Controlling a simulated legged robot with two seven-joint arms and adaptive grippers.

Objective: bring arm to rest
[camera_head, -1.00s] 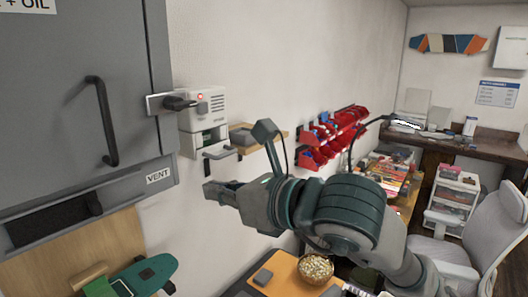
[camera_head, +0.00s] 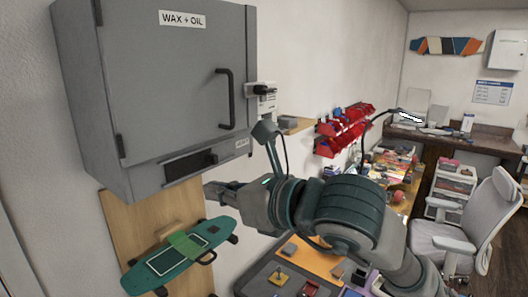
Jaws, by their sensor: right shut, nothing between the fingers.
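My right arm comes in from the lower right, and its gripper (camera_head: 214,191) points left with its fingers together and nothing visible between them. The gripper is in the air, below the grey cabinet (camera_head: 150,75) and just above and right of the green skateboard (camera_head: 182,254). My left gripper does not show.
The grey cabinet marked WAX + OIL has a closed door with a black handle (camera_head: 225,99). The skateboard hangs on a wooden panel (camera_head: 125,215). A workbench with an orange mat (camera_head: 318,262) lies under my arm. Red bins (camera_head: 343,128) and a grey chair (camera_head: 478,222) are at right.

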